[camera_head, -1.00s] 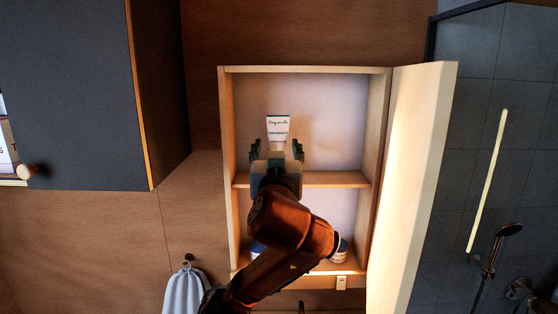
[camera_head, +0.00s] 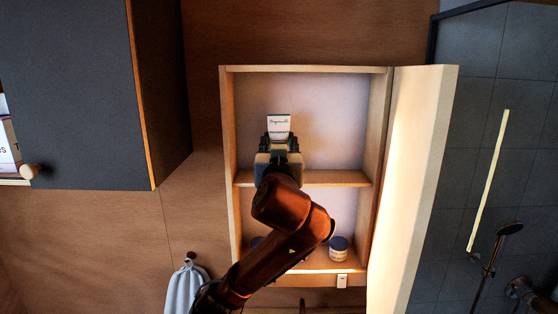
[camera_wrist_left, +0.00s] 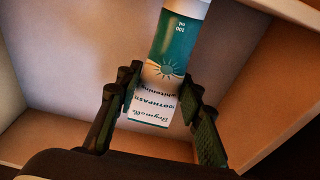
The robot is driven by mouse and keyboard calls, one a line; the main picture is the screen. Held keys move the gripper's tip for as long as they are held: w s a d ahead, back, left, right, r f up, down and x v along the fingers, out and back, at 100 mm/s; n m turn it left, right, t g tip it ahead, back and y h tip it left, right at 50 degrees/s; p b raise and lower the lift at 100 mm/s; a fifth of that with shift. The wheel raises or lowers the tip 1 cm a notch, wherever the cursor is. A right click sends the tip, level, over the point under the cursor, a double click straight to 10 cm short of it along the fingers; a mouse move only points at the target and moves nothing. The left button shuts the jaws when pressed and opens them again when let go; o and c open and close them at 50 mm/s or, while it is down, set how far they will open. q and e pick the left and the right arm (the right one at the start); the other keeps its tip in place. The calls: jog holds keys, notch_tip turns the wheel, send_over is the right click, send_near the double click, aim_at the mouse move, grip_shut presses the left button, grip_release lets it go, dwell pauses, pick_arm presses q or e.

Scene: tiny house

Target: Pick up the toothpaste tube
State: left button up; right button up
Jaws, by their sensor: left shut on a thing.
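In the left wrist view the tube (camera_wrist_left: 174,50) is green and white, between the two fingers. My left gripper (camera_head: 278,142) reaches into the cabinet and is shut on the tube; its fingers also show in the left wrist view (camera_wrist_left: 162,100). The tube's lower part is hidden behind the gripper in the head view. My right gripper is not in view.
The cabinet door (camera_head: 418,170) stands open at the right. The middle shelf (camera_head: 338,179) runs below the gripper. A small jar (camera_head: 338,249) stands on the bottom shelf. A dark cabinet (camera_head: 70,95) is at the left. A towel (camera_head: 186,289) hangs below.

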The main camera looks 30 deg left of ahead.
pick_arm(q)
jog(key=c, duration=0.4)
jog(key=shift+c, duration=0.2)
